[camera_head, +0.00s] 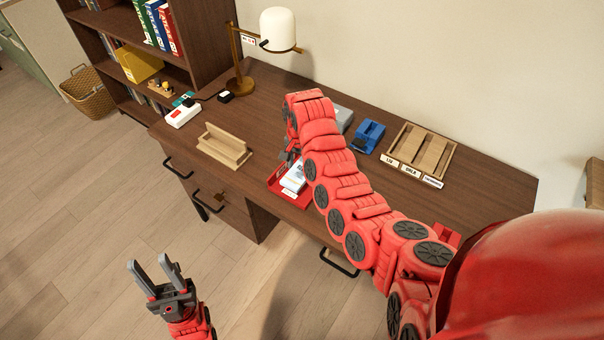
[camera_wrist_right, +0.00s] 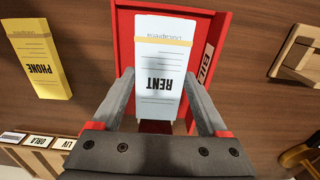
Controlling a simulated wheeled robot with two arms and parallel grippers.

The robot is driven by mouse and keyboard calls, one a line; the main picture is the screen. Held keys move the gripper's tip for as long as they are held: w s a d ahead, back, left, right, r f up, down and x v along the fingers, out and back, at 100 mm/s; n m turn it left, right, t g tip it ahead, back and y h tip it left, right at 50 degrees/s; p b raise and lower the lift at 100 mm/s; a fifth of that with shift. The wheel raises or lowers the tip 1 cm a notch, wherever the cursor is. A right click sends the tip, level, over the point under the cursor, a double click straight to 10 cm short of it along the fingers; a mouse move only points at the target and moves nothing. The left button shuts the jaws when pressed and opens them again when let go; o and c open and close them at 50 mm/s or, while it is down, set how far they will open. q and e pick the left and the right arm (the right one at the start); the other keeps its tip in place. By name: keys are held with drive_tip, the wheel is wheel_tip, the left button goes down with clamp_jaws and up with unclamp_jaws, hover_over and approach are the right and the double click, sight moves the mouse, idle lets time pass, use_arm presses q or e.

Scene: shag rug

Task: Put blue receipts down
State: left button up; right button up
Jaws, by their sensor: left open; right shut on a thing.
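The blue receipts (camera_wrist_right: 160,65) are a pale blue-white pad marked RENT with a tan band. They sit between the fingers of my right gripper (camera_wrist_right: 160,78), which is shut on them, in or just above the red tray (camera_wrist_right: 222,35). The exact gap to the tray floor cannot be told. In the head view, the receipts (camera_head: 293,178) and red tray (camera_head: 298,199) show at the desk's front, partly hidden by my right arm. My left gripper (camera_head: 150,264) is open and empty, away from the desk over the floor.
A yellow PHONE pad (camera_wrist_right: 38,58) lies beside the tray. A wooden labelled organizer (camera_head: 448,158) and a blue object (camera_head: 368,136) stand at the back right. A wooden holder (camera_head: 223,148) and a lamp (camera_head: 279,30) stand to the left.

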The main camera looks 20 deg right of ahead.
sight(302, 172)
drive_tip(key=shift+w+d+f, duration=0.1)
drive_tip(key=shift+w+d, duration=0.15)
drive_tip(key=shift+d, duration=0.05)
wheel_tip(302, 172, down, 2)
drive_tip(key=shift+f+p, duration=0.2)
drive_tip(key=shift+p, duration=0.4)
drive_tip(key=shift+f, duration=0.5)
drive_tip(key=o, duration=1.3)
drive_tip(key=shift+f, duration=0.1)
drive_tip(key=shift+r, duration=0.2)
